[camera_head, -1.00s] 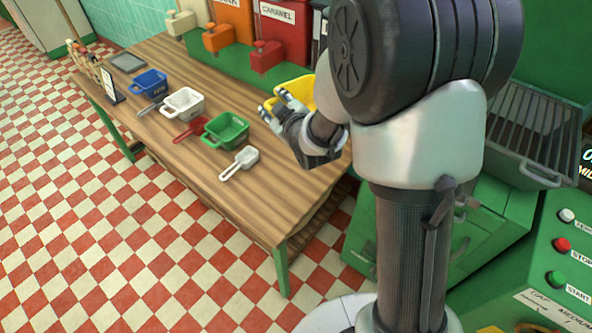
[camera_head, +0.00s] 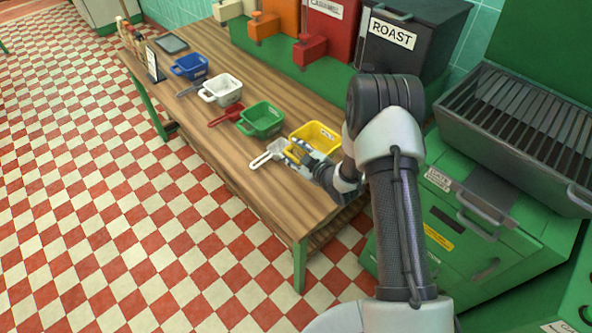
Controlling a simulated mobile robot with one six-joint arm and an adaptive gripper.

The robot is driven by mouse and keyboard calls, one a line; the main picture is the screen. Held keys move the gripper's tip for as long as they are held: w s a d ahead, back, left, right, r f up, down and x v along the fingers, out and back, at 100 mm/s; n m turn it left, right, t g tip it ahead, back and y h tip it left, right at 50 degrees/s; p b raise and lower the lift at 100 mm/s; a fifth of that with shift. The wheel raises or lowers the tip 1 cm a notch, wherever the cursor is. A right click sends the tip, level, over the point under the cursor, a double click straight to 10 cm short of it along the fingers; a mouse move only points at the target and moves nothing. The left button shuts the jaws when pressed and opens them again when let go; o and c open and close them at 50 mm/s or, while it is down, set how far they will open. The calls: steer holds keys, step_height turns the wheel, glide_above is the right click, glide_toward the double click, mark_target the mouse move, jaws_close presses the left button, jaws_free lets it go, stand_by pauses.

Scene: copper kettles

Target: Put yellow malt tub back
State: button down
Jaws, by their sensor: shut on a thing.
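The yellow malt tub (camera_head: 322,132) is at the right end of the row of tubs, over the wooden table (camera_head: 230,170). It appears upright, with a label inside its rim. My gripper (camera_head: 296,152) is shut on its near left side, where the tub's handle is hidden. I cannot tell whether the tub touches the table or hangs just above it. A white scoop (camera_head: 268,156) lies right by my gripper on the left.
To the left stand the green tub (camera_head: 262,117), red scoop (camera_head: 226,116), white tub (camera_head: 222,88) and blue tub (camera_head: 190,66). Dispensers, including the black ROAST one (camera_head: 400,45), stand behind. A green machine with a dark grate (camera_head: 520,120) is on the right. The table's front right is bare.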

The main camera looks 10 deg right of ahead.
step_height(320, 180, down, 7)
steer(key=shift+f+b, duration=0.2)
steer(key=shift+b, duration=0.5)
steer(key=shift+f, duration=0.1)
steer(key=c, duration=0.9)
jaws_free()
